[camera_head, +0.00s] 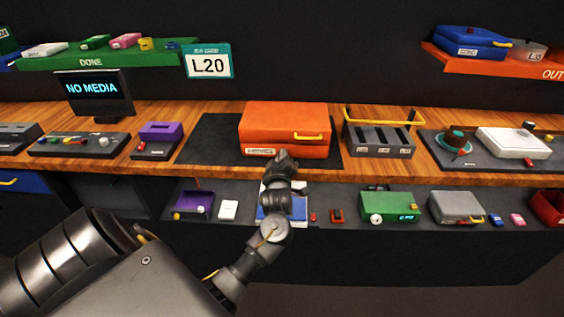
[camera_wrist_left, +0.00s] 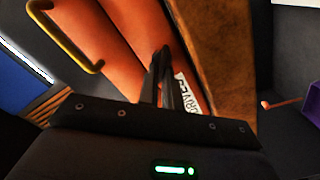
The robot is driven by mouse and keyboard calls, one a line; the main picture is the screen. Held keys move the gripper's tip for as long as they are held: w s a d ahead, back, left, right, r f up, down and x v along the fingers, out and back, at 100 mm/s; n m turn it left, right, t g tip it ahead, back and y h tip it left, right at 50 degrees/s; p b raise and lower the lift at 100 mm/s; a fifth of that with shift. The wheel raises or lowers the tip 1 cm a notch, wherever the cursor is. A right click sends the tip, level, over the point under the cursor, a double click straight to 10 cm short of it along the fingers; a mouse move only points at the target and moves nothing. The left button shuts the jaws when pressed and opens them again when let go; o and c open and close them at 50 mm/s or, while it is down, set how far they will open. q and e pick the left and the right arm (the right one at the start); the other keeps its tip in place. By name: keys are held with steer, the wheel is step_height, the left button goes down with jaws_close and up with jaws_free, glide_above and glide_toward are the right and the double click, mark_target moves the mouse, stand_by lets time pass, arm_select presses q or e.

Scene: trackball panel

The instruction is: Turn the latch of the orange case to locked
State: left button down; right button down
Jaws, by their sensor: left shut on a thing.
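The orange case (camera_head: 285,118) lies closed on a dark mat on the wooden bench. Its yellow handle (camera_head: 309,137) is on the front, right of my gripper, and shows at the upper left of the left wrist view (camera_wrist_left: 66,42). My left gripper (camera_head: 283,155) is at the lower front face of the case, between the white label (camera_head: 260,152) and the handle. In the left wrist view its fingers (camera_wrist_left: 164,72) are close together against the orange face, shut on the latch. The fingers hide the latch, so its angle cannot be told. My right gripper is out of view.
A dark slotted holder with a yellow handle (camera_head: 381,138) stands close to the right of the case. A small purple-topped box (camera_head: 159,140) stands to the left. A lower shelf below the bench holds several devices, including a green box (camera_head: 388,205). Bare mat lies left of the case.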

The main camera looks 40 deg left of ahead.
arm_select(q)
steer(key=n+b, duration=0.2)
steer(key=n, duration=0.1)
steer(key=f+n+b, duration=0.1)
steer(key=n+b, duration=0.1)
steer(key=n, duration=0.1)
steer(key=shift+s+a, duration=0.1)
steer(key=shift+n, duration=0.4)
steer(key=shift+n+b, duration=0.6)
steer(key=shift+b, duration=0.05)
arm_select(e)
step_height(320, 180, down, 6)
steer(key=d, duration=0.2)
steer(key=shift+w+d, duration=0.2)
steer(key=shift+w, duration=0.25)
arm_select(q)
steer(key=shift+r+n, duration=0.1)
steer(key=shift+n, duration=0.2)
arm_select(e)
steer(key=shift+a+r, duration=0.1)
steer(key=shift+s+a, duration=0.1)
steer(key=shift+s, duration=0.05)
arm_select(q)
steer(key=c, duration=1.6)
jaws_free()
steer(key=shift+r, duration=0.1)
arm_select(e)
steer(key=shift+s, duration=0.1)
